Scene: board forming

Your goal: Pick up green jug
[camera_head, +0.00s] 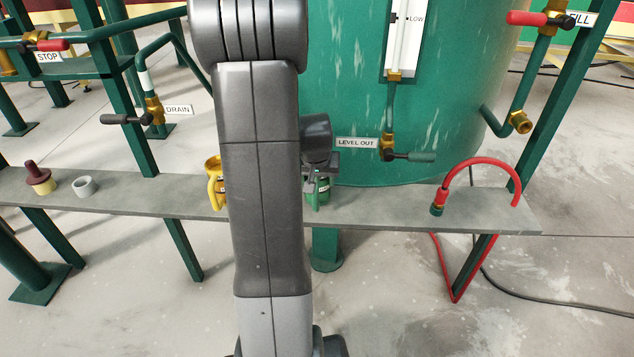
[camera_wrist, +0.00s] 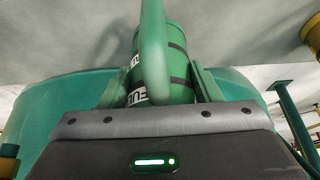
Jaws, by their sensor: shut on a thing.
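The green jug (camera_head: 321,191) stands on or just above the grey shelf, partly hidden behind my arm in the head view. My gripper (camera_head: 322,172) is at the jug's top in the head view. In the wrist view my gripper (camera_wrist: 152,85) has a finger on each side of the handle and is shut on the jug. I cannot tell whether the jug's base touches the shelf.
The grey shelf (camera_head: 400,207) also bears a yellow jug (camera_head: 214,184) beside my arm, a grey ring (camera_head: 84,186), a maroon-and-tan plug (camera_head: 39,178) and a red hose (camera_head: 478,163). The large green tank (camera_head: 350,90) stands behind the shelf.

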